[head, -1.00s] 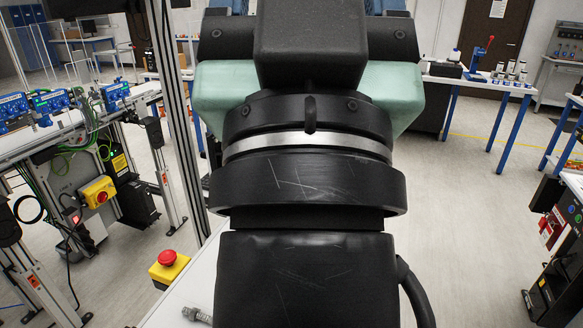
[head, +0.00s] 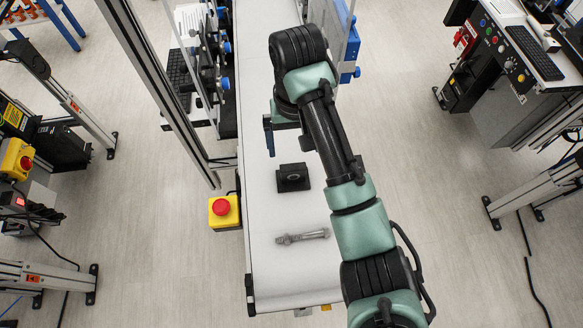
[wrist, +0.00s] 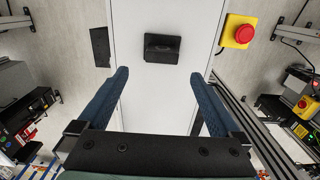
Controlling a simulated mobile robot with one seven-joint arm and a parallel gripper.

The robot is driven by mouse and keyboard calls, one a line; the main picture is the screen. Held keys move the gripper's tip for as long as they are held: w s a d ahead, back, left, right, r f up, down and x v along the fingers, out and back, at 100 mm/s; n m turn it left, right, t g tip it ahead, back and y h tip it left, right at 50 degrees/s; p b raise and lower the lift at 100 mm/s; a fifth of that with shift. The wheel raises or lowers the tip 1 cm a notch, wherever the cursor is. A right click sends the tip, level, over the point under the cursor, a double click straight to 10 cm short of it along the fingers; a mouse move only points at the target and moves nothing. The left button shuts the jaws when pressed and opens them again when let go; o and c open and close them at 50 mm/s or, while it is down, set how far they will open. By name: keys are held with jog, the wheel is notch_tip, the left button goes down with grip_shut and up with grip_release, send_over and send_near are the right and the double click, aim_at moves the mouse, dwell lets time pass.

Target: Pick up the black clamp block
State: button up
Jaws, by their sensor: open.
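The black clamp block (head: 293,178) sits on the white conveyor belt (head: 262,85). It also shows in the wrist view (wrist: 162,48), near the top and between the lines of my two fingers. My gripper (wrist: 160,75) is open and empty, with blue fingers spread apart and pointing toward the block. The block lies beyond the fingertips, and nothing touches it. In the head view my gripper (head: 270,136) hangs over the belt, farther up the picture than the block. Only one finger shows clearly there.
A grey bolt-like part (head: 302,237) lies on the belt closer to me than the block. A yellow box with a red emergency button (head: 222,208) stands at the belt's left edge. A metal post (head: 165,90) rises left of the belt.

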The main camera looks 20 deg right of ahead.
aim_at(293, 167)
notch_tip(293, 167, down, 7)
jog(key=b, duration=0.5)
jog(key=shift+f+b, duration=0.2)
jog(key=shift+b, duration=0.1)
jog(key=shift+w+a+f, duration=0.1)
jog(key=shift+a+f, duration=0.05)
jog(key=shift+f, duration=2)
jog(key=c, duration=1.4)
